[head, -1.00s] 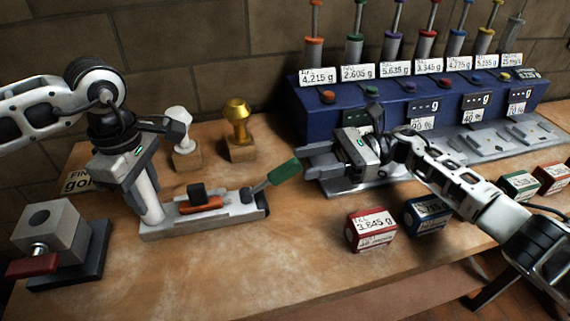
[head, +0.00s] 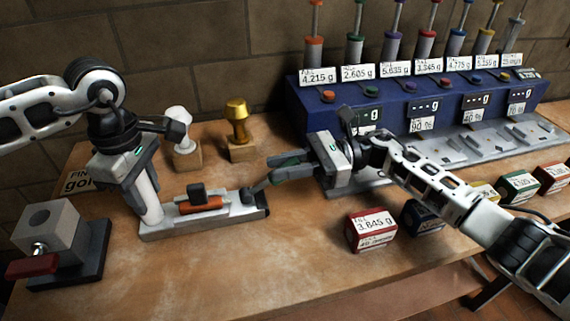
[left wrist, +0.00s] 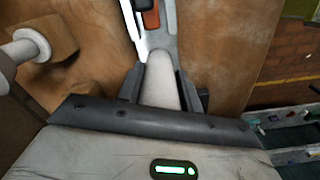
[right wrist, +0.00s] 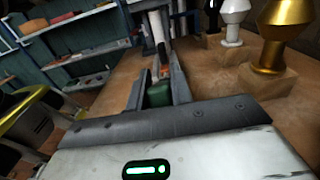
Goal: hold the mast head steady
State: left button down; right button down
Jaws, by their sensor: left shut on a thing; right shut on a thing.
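A white mast (head: 150,200) stands near the left end of a low grey metal base (head: 220,222) with an orange and black part on it. My left gripper (head: 140,178) points down and is shut on the mast's upper part. The left wrist view shows the pale rounded mast (left wrist: 161,85) between its fingers. A lever with a green handle (right wrist: 158,94) rises from the base's right end. My right gripper (head: 272,172) is shut on this handle, its fingers pointing left and hiding most of it in the head view.
A grey block with a red handle (head: 33,265) stands at front left. A white stamp (head: 180,130) and a gold stamp (head: 238,125) stand on wood blocks behind. A red labelled box (head: 370,232) is at front. A blue dispenser rack (head: 400,105) fills the back right.

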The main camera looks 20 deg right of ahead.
aim_at(260, 184)
jog(key=shift+r, duration=0.1)
jog(key=a+r+h, duration=0.2)
jog(key=h, duration=0.1)
jog(key=a+h, duration=0.1)
jog(key=h, duration=0.1)
jog(key=a+r+h, duration=0.1)
jog(key=shift+a+r+h, duration=0.15)
jog(key=shift+a+h, duration=0.2)
jog(key=shift+h, duration=0.05)
jog(key=a+h, duration=0.2)
jog(key=h, duration=0.1)
jog(key=shift+a+r, duration=0.2)
jog(key=shift+a, duration=0.1)
pick_arm(q)
jog(key=shift+d, duration=0.1)
pick_arm(e)
jog(key=shift+a+f+h, duration=0.1)
jog(key=shift+a+h, duration=0.7)
jog(key=shift+h, duration=0.4)
pick_arm(q)
jog(key=shift+r, duration=0.1)
pick_arm(e)
jog(key=c, duration=1.2)
grip_release()
jog(key=shift+c, duration=0.2)
